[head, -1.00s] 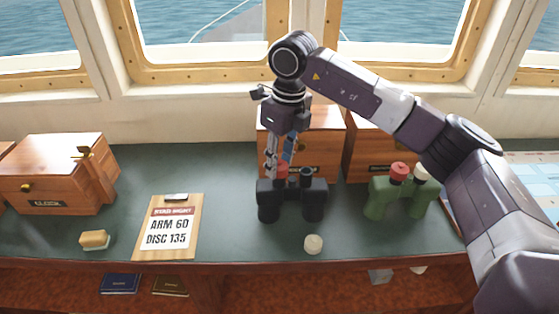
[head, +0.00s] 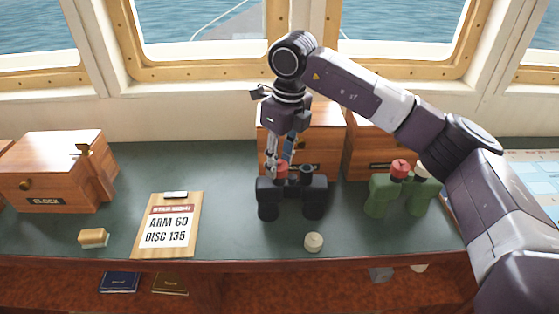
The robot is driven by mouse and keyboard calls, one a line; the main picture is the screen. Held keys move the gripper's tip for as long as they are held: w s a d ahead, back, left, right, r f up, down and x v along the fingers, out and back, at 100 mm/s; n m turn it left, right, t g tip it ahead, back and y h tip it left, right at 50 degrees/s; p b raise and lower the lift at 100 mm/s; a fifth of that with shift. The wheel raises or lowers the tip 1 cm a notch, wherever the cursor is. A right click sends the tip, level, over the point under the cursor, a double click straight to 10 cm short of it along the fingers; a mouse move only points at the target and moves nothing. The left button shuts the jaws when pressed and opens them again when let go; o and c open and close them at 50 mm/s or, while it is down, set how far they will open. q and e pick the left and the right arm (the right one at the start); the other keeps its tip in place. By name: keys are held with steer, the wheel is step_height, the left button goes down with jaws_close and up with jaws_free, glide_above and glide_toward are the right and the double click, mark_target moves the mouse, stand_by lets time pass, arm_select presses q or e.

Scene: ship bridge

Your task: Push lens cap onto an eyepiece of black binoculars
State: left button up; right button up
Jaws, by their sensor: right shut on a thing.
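The black binoculars (head: 292,195) stand upright on the green desk, eyepieces up. My right gripper (head: 282,165) points down over their left eyepiece and is shut on a red lens cap (head: 281,170). The red cap is at the top of the left eyepiece; I cannot tell how far it is on. The right eyepiece (head: 306,170) is bare. A whitish cap (head: 314,242) lies on the desk in front of the binoculars. My left gripper is not in view.
Green binoculars (head: 390,194) with a red cap and a white cap stand to the right. A clipboard (head: 170,225), a sponge (head: 93,237) and a wooden clock box (head: 60,172) are on the left. Wooden boxes (head: 330,140) stand behind the black binoculars.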

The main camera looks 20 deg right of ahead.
stand_by(0.3)
steer(key=o, duration=1.2)
steer(key=shift+r, duration=0.1)
steer(key=shift+r+p, duration=2.15)
steer(key=shift+r, duration=1.25)
